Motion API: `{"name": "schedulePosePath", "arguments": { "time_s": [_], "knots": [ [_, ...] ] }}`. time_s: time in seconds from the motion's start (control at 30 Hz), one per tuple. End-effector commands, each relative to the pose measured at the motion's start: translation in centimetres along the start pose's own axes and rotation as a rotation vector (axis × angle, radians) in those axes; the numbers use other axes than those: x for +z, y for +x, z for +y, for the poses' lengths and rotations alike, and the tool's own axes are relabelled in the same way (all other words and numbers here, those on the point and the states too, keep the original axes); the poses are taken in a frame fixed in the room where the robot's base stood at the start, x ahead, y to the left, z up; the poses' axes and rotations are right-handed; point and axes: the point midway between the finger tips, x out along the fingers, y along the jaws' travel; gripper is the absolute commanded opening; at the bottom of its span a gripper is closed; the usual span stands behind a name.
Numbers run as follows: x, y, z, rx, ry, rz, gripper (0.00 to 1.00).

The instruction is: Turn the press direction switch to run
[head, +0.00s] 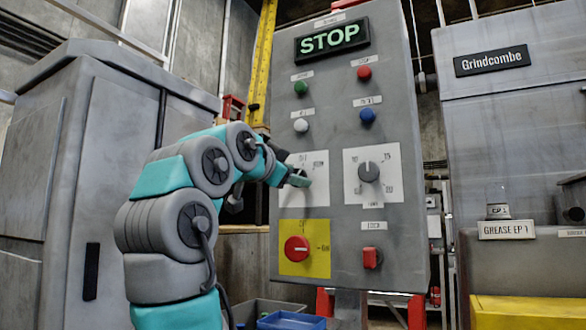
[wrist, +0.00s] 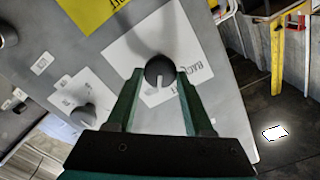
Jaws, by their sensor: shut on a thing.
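The switch is a dark round knob (wrist: 160,69) with a pale pointer mark, on a white label plate (wrist: 192,38) of the grey control panel. In the wrist view, turned nearly upside down, the pointer mark points down. The plate's printed words are small and hard to read. My gripper (head: 298,180) is at this left white plate (head: 318,190) in the head view and hides most of the knob. In the wrist view, the green fingers of my gripper (wrist: 157,76) lie on both sides of the knob, shut on it.
The panel (head: 400,225) bears a lit STOP sign (head: 332,40), several push buttons, a grey dial (head: 369,172) right of my gripper, a red knob (head: 297,249) on yellow below, and a red switch (head: 372,258). A grey cabinet (head: 85,165) stands left.

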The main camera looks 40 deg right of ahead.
Motion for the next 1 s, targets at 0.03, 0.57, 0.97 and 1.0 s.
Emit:
{"name": "schedulePosePath", "arguments": {
  "time_s": [0.03, 0.57, 0.97, 1.0],
  "knots": [
    [-0.13, 0.06, -0.23, -0.001, 0.032, -0.001, 0.00],
    [0.10, -0.01, 0.01, -0.001, 0.223, -0.003, 0.00],
    [0.11, -0.02, 0.08, 0.000, 0.229, -0.003, 0.00],
    [0.11, -0.02, 0.08, 0.000, 0.229, -0.003, 0.54]
  ]
}}
